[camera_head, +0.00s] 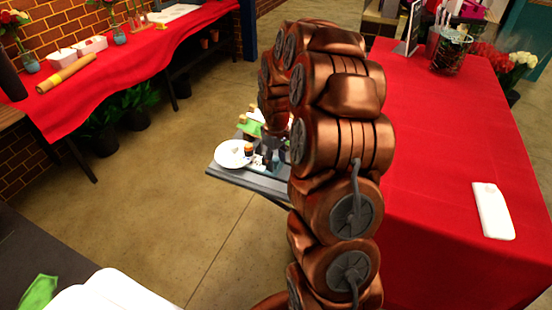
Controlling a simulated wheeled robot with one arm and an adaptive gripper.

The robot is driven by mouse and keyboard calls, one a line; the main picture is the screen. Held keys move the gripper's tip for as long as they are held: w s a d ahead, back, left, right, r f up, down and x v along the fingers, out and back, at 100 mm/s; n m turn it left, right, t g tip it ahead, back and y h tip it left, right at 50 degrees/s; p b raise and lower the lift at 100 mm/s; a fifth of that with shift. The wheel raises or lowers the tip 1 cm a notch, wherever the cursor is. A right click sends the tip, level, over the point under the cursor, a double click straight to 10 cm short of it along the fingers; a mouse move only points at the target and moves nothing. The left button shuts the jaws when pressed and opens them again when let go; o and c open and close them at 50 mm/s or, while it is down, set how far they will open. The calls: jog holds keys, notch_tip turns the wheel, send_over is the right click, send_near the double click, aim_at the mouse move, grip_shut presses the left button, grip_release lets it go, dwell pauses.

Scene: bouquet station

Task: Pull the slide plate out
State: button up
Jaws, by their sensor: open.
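A grey slide plate (225,174) lies flat at the centre, left of my arm and near the left side of the red-covered table. It carries a white round plate (231,155), a small dark and orange item (249,149) and a few green and pale pieces (250,126). My copper arm arches up and over and hides the right part of the slide plate. My gripper (268,150) seems to be the dark shape below the arm's far end, over the slide plate's right part. It is open, but its fingertips are hard to make out, and contact cannot be told.
The red-covered table (440,150) fills the right, with a white flat object (492,210) and a dark basket (451,50). The floor left of the slide plate is clear.

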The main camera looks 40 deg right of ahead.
jog(key=shift+f, duration=0.15)
jog(key=shift+c, duration=0.3)
grip_shut()
dwell(0.3)
